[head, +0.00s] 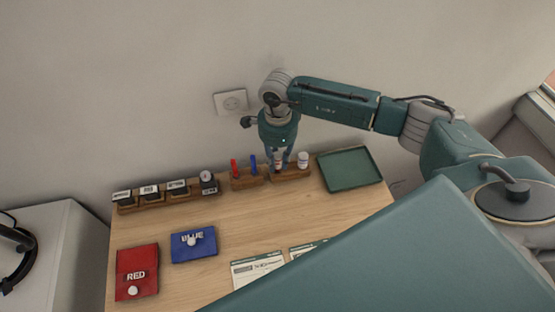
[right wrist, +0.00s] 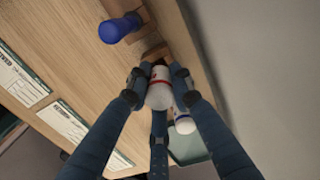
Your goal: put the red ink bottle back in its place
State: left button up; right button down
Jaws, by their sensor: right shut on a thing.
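The red ink bottle (right wrist: 160,92) is white with a red band. My right gripper (right wrist: 158,78) is shut on it. In the head view the gripper (head: 278,160) points down over the left part of a small wooden holder (head: 291,174), with the bottle (head: 278,163) between its fingers. I cannot tell whether the bottle's base touches the holder. A similar white bottle with a blue band (head: 303,159) stands in the holder's right part; it also shows in the right wrist view (right wrist: 184,123). My left gripper is not in view.
A pen holder (head: 250,181) with a red and a blue pen adjoins on the left. A stamp rack (head: 160,203) is farther left. A green tray (head: 349,169) lies to the right.

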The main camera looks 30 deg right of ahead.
aim_at(278, 155)
jog(key=shift+f+b, duration=0.9)
jog(key=shift+f, duration=0.2)
jog(key=c, duration=1.7)
grip_release()
jog(key=shift+c, duration=0.2)
jog(key=shift+r, duration=0.1)
jog(key=shift+r+p, duration=1.5)
jog(key=shift+r, duration=1)
